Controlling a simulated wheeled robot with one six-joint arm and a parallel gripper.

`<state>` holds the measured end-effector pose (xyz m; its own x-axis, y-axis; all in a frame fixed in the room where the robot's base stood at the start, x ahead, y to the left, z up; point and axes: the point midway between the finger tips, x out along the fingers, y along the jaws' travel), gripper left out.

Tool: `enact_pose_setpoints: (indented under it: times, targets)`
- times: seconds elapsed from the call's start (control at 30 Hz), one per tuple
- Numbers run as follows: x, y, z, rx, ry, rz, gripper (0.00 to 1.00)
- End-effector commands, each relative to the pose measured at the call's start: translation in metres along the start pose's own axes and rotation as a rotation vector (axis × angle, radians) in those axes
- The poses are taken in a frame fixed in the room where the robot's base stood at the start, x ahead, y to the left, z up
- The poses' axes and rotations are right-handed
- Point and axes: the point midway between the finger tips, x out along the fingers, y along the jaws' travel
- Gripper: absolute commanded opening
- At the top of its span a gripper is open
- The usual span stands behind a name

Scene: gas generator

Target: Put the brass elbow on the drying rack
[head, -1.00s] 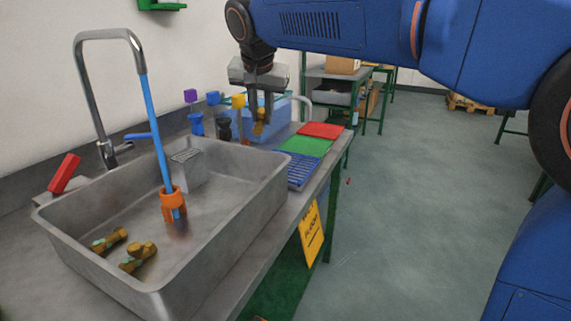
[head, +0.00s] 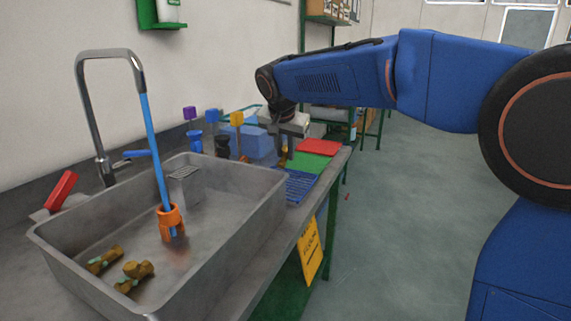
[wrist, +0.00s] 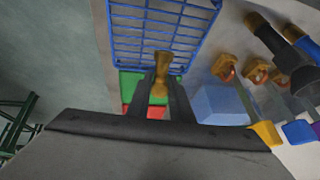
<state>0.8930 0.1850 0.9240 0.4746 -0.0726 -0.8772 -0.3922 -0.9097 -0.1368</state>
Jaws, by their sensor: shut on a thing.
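My gripper (head: 287,150) is shut on the brass elbow, low over the back part of the counter. In the wrist view the brass elbow (wrist: 162,68) sticks out from between the two fingertips (wrist: 158,90). The drying rack is a blue wire grid (head: 299,187) on the counter, right of the sink. It also shows in the wrist view (wrist: 150,38), with the free end of the elbow over its near edge there. I cannot tell whether the elbow touches the rack.
A green mat (head: 303,163) and a red mat (head: 319,146) lie behind the rack. A blue box (head: 250,142) and bottles (head: 222,144) stand left of my gripper. Open floor (head: 400,220) lies right of the counter.

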Motion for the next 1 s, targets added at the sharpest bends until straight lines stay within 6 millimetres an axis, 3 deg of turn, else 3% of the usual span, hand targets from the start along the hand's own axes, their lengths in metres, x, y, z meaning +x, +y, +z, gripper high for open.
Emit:
enact_pose_setpoints:
  times: [0.3, 0.67, 0.7, 0.77, 1.0]
  targets:
    - [0.032, 0.005, 0.018, 0.000, -0.001, 0.000, 0.00]
    - [0.035, 0.005, 0.019, 0.000, -0.001, 0.000, 0.00]
    - [0.036, 0.005, 0.019, 0.000, -0.001, 0.000, 0.22]
    - [0.036, 0.005, 0.019, 0.000, -0.001, 0.000, 0.36]
    - [0.036, 0.005, 0.019, 0.000, -0.001, 0.000, 0.38]
